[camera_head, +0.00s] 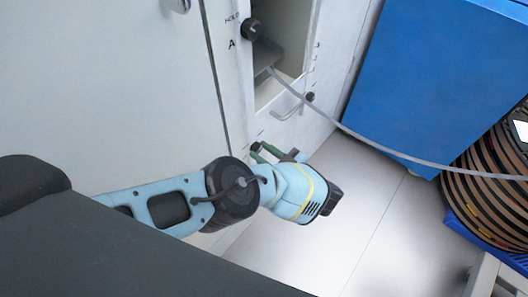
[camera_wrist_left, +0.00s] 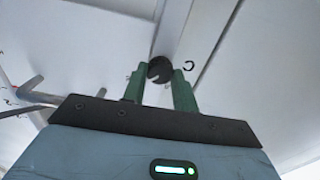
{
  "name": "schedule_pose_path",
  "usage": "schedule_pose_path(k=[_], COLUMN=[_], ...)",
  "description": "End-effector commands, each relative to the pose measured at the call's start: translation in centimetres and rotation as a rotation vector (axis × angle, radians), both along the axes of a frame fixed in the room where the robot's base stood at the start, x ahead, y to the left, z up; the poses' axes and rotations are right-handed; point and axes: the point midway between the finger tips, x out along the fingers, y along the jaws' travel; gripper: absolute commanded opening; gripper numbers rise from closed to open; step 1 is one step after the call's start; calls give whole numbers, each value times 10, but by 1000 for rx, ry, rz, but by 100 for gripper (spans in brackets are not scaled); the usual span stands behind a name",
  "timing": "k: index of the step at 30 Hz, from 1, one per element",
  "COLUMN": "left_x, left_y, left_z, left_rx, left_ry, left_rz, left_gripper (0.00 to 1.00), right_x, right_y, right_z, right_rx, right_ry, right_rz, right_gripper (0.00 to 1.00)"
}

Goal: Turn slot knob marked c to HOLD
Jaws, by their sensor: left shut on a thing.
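The slot knob marked c (camera_wrist_left: 160,66) is a dark round knob on the pale cabinet front, with the letter C printed beside it in the left wrist view. My left gripper (camera_wrist_left: 160,80) has its two green fingers on either side of this knob and is shut on it. In the head view, my left gripper (camera_head: 268,152) reaches the cabinet's lower front, and the knob is mostly hidden there. Which mark the knob points to cannot be read. My right gripper is not in view.
Another dark knob (camera_head: 251,30), marked A with HOLD above it, sits higher on the cabinet. A grey handle (camera_head: 287,115) and an open slot with a grey cable (camera_head: 360,137) are close by. A blue cabinet (camera_head: 430,75) and striped reels (camera_head: 485,185) stand right. The floor between is clear.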

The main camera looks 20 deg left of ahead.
Motion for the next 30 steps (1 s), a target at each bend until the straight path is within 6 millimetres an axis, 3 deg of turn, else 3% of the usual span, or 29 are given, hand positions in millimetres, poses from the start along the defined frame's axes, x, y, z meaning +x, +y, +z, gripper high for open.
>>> schedule_pose_path(k=[8,30], left_x=[0,0], left_y=[1,1], left_z=[-1,-1], left_rx=[-52,-289], left_ry=[-143,-795], left_rz=[-1,-1], left_gripper=[6,6], right_x=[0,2], right_y=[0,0], right_z=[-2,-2], right_rx=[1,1], right_ry=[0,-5], right_rz=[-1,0], right_gripper=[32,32])
